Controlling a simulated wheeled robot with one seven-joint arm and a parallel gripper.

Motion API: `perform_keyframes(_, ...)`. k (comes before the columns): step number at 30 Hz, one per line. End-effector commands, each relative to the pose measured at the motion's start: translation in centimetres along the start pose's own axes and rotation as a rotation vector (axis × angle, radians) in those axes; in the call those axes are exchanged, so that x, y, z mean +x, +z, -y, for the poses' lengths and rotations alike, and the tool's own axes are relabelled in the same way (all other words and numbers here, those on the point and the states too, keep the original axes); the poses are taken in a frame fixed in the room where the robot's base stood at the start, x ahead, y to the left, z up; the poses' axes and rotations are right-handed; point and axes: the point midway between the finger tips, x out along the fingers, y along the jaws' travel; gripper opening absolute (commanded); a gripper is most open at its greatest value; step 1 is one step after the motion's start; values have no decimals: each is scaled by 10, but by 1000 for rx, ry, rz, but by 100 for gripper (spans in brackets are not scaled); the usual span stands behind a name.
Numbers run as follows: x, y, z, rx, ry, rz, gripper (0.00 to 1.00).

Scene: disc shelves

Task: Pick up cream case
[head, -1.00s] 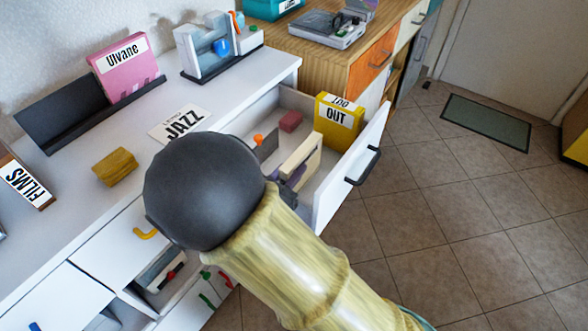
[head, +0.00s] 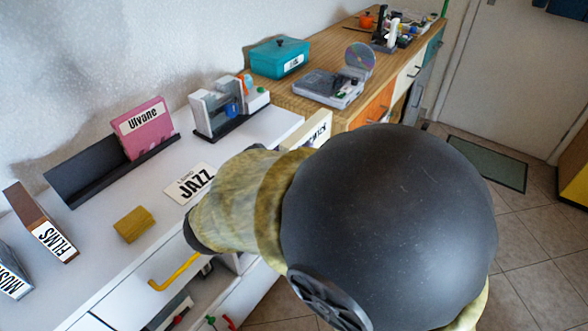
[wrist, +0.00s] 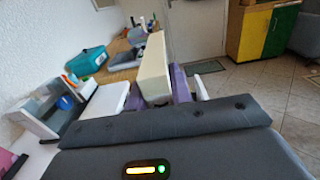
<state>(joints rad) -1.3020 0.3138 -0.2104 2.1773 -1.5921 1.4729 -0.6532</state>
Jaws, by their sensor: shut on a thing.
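The cream case (wrist: 153,68) stands upright between the purple fingers of my gripper (wrist: 158,94) in the wrist view. My gripper is shut on it. In the head view, the top part of the cream case (head: 319,129), with dark lettering, shows beyond my arm, level with the right end of the white cabinet top. My gripper's fingers and the lower part of the case are hidden behind my arm there.
The white cabinet top (head: 100,245) holds a pink Ulvane case (head: 145,128) in a dark rack, a JAZZ card (head: 190,184), a yellow block (head: 134,224) and a holder of clear cases (head: 215,112). A teal box (head: 279,58) and a disc player (head: 328,89) stand on the wooden cabinet.

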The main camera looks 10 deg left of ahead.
Motion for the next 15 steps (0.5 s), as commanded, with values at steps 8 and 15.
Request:
perform_keyframes(8, 0, 38, 0, 1, -1, 1, 0)
perform_keyframes(15, 0, 39, 0, 0, 0, 1, 0)
